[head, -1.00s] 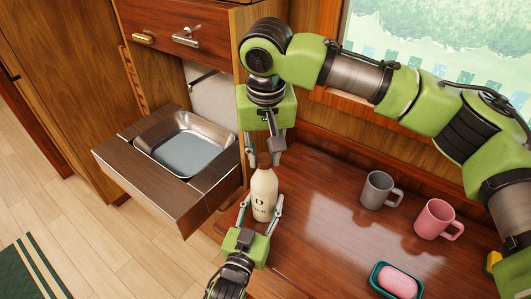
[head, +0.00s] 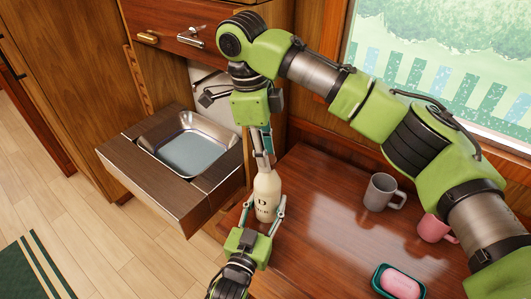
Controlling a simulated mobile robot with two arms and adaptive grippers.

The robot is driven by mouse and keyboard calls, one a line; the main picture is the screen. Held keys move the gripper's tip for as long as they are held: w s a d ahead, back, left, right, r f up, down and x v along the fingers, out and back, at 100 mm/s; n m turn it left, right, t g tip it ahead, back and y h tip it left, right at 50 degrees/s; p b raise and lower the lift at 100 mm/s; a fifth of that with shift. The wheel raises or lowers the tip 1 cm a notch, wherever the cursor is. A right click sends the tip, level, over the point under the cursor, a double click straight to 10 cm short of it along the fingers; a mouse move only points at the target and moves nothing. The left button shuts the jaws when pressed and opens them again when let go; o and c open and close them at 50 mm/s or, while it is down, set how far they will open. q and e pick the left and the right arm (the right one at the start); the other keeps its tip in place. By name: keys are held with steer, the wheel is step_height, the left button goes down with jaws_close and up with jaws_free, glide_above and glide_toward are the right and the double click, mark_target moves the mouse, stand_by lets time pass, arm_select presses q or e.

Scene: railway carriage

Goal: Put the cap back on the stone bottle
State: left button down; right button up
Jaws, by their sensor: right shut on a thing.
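The cream stone bottle (head: 266,196) stands upright near the table's left edge, with dark lettering on its front. My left gripper (head: 263,212) comes from below, its fingers closed around the sides of the bottle's body. My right gripper (head: 263,157) points down from above and is shut on the brown cap (head: 265,161) at the bottle's mouth. The fingers largely hide the cap, and I cannot tell how far it sits on the neck.
A grey mug (head: 379,192) and a partly hidden pink mug (head: 432,229) stand on the wooden table (head: 325,225), to the right. A pink soap (head: 401,284) lies in a teal dish at the front. A metal sink (head: 190,150) in a pull-out drawer is left of the table.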

stand_by(0.3)
steer(key=o, duration=0.8)
steer(key=shift+c, duration=0.2)
steer(key=shift+r, duration=2.25)
steer(key=shift+c, duration=0.3)
